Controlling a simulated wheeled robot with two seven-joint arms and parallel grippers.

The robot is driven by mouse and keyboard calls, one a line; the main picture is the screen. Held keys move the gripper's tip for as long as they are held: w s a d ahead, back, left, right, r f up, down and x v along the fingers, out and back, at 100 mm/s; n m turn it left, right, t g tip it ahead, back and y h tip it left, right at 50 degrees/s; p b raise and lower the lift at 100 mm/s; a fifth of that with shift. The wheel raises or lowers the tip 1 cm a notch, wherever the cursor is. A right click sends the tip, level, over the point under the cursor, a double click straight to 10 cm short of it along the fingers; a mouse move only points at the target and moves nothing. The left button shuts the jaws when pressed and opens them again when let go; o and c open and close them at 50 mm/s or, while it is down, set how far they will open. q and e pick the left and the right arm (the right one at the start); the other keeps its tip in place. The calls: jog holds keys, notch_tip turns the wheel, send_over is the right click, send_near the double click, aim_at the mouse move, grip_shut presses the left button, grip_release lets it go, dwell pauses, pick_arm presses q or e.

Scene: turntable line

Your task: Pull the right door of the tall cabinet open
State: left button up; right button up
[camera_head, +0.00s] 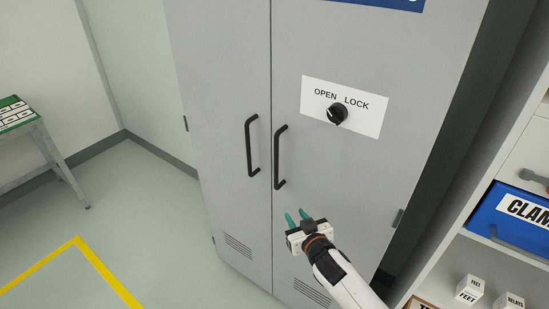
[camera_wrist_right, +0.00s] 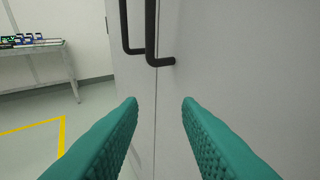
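The tall grey cabinet has a right door (camera_head: 345,180) and a left door (camera_head: 222,100), both shut, with a narrow seam between them. The right door's black bar handle (camera_head: 279,158) stands upright by the seam; its lower end also shows in the right wrist view (camera_wrist_right: 151,35). The left door's handle (camera_head: 250,146) is beside it. A black knob (camera_head: 337,113) sits on a white OPEN/LOCK plate on the right door. My right gripper (camera_head: 297,216), with green fingers, is open and empty, just below the right handle and apart from it. My left gripper is not in view.
A shelf unit (camera_head: 455,242) with a blue bin (camera_head: 513,219) and small white boxes stands close at the right. A metal table (camera_head: 38,130) is at the far left. Yellow tape (camera_head: 95,262) marks the clear floor at left.

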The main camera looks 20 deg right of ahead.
aim_at(277, 158)
notch_tip(277, 158, up, 13)
jog(key=a+t, duration=0.1)
jog(key=t, duration=0.2)
jog(key=w, duration=0.4)
jog(key=w+p, duration=0.1)
jog(key=w, duration=0.2)
jog(key=w+a, duration=0.1)
jog(key=w, duration=0.3)
jog(key=shift+w+a+f+p, duration=0.1)
jog(key=shift+w+p, duration=0.2)
jog(key=shift+p, duration=0.05)
jog(key=shift+w, duration=0.4)
grip_shut()
